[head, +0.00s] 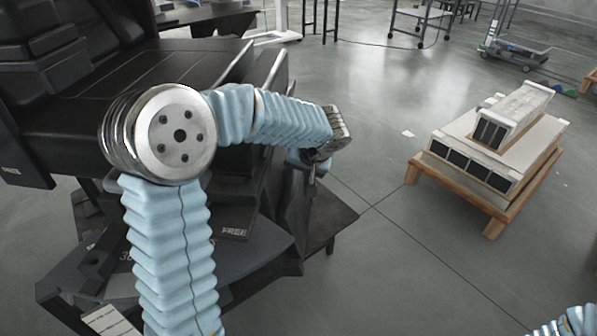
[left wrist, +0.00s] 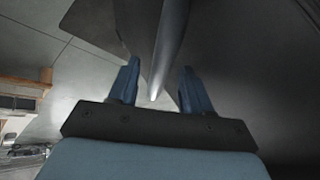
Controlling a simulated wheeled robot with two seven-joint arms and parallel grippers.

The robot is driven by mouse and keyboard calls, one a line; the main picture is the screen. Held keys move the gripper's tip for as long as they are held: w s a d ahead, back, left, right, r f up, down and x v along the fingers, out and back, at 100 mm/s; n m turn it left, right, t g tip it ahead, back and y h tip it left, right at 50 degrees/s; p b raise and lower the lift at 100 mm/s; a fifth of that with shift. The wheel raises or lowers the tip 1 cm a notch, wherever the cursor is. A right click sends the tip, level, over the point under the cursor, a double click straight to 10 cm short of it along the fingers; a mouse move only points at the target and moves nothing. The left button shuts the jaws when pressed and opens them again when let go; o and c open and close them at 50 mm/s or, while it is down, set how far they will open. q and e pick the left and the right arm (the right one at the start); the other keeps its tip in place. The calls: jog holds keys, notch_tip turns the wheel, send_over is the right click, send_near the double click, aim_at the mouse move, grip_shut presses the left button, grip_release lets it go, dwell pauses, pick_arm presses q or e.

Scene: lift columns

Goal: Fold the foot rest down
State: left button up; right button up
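A large black seat-like machine (head: 190,65) with padded panels fills the left of the head view. Its dark lower part (head: 240,250) carries white lettering. I cannot tell for sure which panel is the foot rest. My left gripper (head: 312,165) is beside the machine's right side, partly hidden by its own wrist. In the left wrist view, my left gripper (left wrist: 158,85) has its two blue fingers apart. A narrow grey bar or panel edge (left wrist: 168,45) shows between them; I cannot tell whether they touch it. My right gripper is out of view.
A wooden pallet (head: 495,225) with pale boxed units stands on the floor to the right. A low cart (head: 515,55) and a wheeled rack (head: 422,20) are farther back. The grey floor between machine and pallet is clear.

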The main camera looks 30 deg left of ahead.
pick_arm(q)
grip_shut()
jog(key=shift+d, duration=0.1)
